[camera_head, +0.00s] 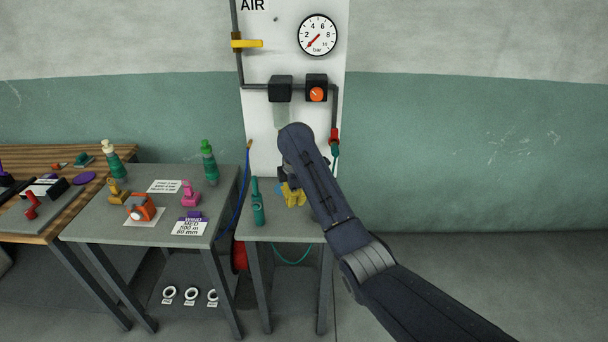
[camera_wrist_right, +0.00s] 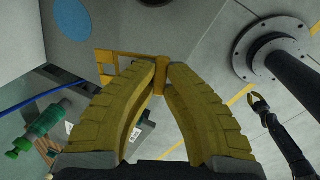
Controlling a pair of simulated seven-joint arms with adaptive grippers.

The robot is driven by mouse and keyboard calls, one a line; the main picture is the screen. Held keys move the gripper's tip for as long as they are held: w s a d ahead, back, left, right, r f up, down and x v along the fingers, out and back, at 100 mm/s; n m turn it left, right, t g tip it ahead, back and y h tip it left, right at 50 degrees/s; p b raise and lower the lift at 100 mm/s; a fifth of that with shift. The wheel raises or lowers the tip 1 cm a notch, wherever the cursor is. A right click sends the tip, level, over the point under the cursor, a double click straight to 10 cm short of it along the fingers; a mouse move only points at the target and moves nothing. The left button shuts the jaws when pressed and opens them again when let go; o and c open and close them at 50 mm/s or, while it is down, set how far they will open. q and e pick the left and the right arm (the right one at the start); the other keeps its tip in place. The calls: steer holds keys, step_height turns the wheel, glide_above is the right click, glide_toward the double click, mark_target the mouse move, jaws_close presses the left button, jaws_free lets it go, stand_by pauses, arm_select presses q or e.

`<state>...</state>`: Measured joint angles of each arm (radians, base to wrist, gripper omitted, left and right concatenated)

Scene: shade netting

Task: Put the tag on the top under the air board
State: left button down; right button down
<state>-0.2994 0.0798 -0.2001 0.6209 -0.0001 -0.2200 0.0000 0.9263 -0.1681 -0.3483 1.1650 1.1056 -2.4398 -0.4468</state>
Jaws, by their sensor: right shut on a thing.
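The air board (camera_head: 293,60) is a white panel on the wall with a gauge and pipes. Below it is a small grey top (camera_head: 285,228). My right gripper (camera_head: 293,195) is over this top, its yellow fingers partly hidden by my arm. In the right wrist view the fingertips (camera_wrist_right: 161,68) are closed on a flat yellow piece with cut-outs, which I take as the tag (camera_wrist_right: 112,57). It is not clear in the head view, and I cannot tell whether it touches the top. My left gripper (camera_wrist_right: 258,102) appears small in the right wrist view, its opening unclear.
A teal tool (camera_head: 257,203) stands on the top's left side, and a blue disc (camera_wrist_right: 65,11) lies on a grey surface. A blue hose (camera_head: 241,195) hangs between the tables.

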mark_target(293, 230)
steer(key=shift+n+g, duration=0.3)
steer(key=shift+s+a+f, duration=0.1)
steer(key=shift+s+f, duration=0.15)
steer(key=shift+f, duration=1.35)
steer(key=shift+s+a+f, duration=0.1)
steer(key=shift+s+f, duration=0.1)
steer(key=shift+f, duration=1.45)
steer(key=shift+s+f, duration=0.25)
steer(key=shift+f, duration=1.35)
steer(key=c, duration=1.5)
jaws_free()
steer(key=shift+s+d+r, duration=0.1)
steer(key=shift+s+r, duration=0.2)
steer(key=shift+r, duration=1.65)
steer(key=shift+s+d+r, duration=0.1)
steer(key=shift+s+r, duration=0.15)
steer(key=shift+r, duration=1.65)
steer(key=shift+s+d+r, duration=0.1)
steer(key=shift+s+r, duration=0.2)
steer(key=shift+r, duration=1.65)
